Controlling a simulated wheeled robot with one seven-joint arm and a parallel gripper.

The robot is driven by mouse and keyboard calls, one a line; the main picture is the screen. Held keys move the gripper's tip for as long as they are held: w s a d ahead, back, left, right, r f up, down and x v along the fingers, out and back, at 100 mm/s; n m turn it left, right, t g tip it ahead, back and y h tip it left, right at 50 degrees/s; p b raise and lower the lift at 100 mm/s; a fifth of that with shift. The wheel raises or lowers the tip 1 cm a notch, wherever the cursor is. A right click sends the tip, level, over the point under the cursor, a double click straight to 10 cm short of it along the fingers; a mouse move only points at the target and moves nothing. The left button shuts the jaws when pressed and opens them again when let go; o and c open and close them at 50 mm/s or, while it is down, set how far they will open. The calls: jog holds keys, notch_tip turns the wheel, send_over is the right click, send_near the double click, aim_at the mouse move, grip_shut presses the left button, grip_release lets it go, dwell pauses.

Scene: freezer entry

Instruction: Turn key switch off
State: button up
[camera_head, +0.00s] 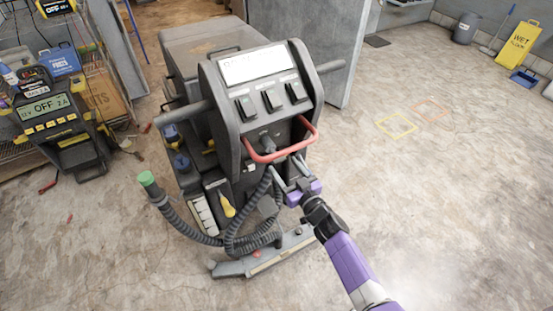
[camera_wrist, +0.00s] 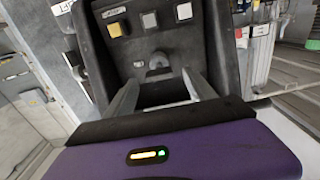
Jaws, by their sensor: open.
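A grey floor-cleaning machine (camera_head: 190,50) stands in the middle of the head view. Its dark control panel has a white display, several rocker switches and, below them, a dark knob-like key switch (camera_head: 267,143). The key switch also shows in the wrist view (camera_wrist: 158,62), just beyond the fingertips and between them. My gripper (camera_head: 286,166) is open and empty, with its purple body at the panel's lower right. In the wrist view my gripper (camera_wrist: 160,80) has its two grey fingers spread apart. I cannot tell whether they touch the panel. The key's exact angle is too small to read.
A red handle bar (camera_head: 280,155) curves across the panel's front near my fingers. A ribbed hose (camera_head: 190,228) hangs at the machine's left. A shelf rack and chargers (camera_head: 60,120) stand at left. Floor on the right is open, with a yellow sign (camera_head: 517,45) far back.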

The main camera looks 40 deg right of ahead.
jog(key=shift+x, duration=2.35)
jog(key=shift+d, duration=0.1)
jog(key=c, duration=1.4)
